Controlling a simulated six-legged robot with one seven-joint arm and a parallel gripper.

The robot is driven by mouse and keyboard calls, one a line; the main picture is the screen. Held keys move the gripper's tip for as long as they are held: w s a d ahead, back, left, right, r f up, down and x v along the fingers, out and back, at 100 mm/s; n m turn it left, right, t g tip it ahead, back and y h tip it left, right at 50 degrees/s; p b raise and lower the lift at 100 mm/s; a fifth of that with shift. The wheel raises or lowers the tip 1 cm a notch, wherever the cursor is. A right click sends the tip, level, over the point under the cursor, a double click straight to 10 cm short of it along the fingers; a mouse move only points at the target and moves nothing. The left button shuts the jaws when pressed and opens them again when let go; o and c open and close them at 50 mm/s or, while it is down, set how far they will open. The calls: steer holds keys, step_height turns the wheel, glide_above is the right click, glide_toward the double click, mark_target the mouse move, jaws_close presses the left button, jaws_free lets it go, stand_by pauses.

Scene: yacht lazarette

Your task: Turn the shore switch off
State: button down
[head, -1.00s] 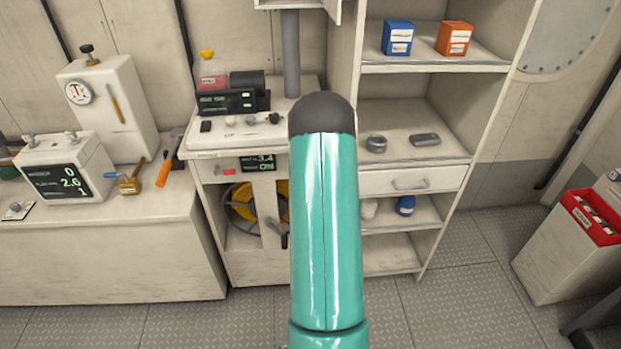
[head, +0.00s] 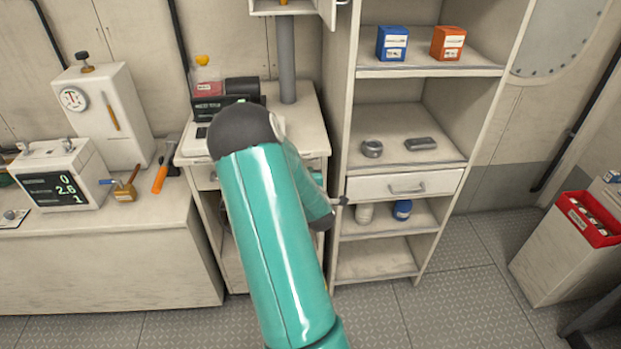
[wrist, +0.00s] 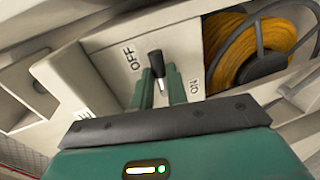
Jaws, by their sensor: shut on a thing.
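The shore switch shows in the wrist view as a lever with a black tip (wrist: 155,60) on a pale panel, between the printed words OFF and ON. My gripper (wrist: 160,88) has its two green fingers closed around the lever, one on each side, below the black tip. The OFF label is to the left of the lever and the ON label to the right and lower. I cannot tell which position the lever is in. In the head view my teal arm hides the switch and the gripper.
A yellow coiled cable (wrist: 235,45) lies in an opening beside the switch panel. In the head view, open shelves with a drawer (head: 405,186) stand right of my arm. A bench with a meter box (head: 60,172) is at left.

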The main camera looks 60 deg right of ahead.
steer(key=shift+s+r+n, duration=0.1)
steer(key=shift+n, duration=0.2)
steer(key=c, duration=1.4)
jaws_free()
steer(key=v, duration=1.3)
steer(key=shift+s+a+r, duration=0.15)
steer(key=shift+a, duration=0.2)
